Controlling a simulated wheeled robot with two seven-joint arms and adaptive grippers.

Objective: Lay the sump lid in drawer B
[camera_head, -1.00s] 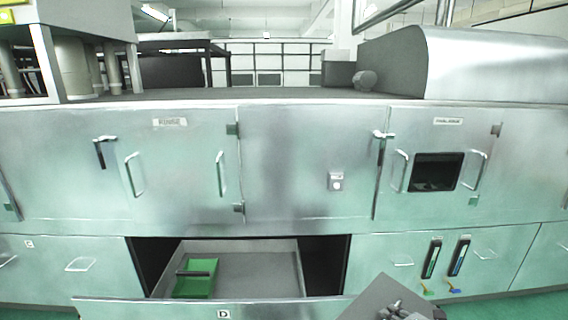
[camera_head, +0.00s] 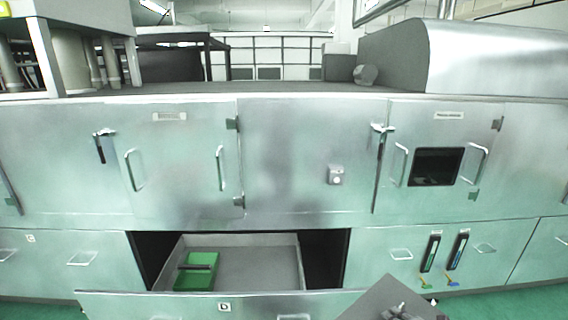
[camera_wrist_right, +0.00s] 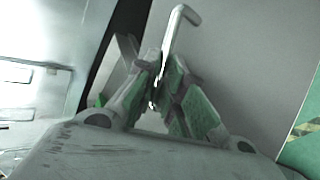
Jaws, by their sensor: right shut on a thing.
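The sump lid seems to be the flat grey plate (camera_head: 372,299) at the bottom edge of the head view, right of the open drawer. In the right wrist view the same plate (camera_wrist_right: 245,60) fills the background, with a bent metal handle (camera_wrist_right: 181,28) standing on it. My right gripper (camera_wrist_right: 168,85) is shut on that handle; it also shows in the head view (camera_head: 402,311), partly cut off. The open drawer (camera_head: 255,268) is at lower centre; its small label seems to read B. My left gripper is not in view.
A green tray (camera_head: 195,278) with a dark bar lies in the drawer's left part; the drawer's middle and right are bare. Closed steel cabinet fronts (camera_head: 300,160) rise behind it. Two dark-handled tools (camera_head: 458,252) hang at the right.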

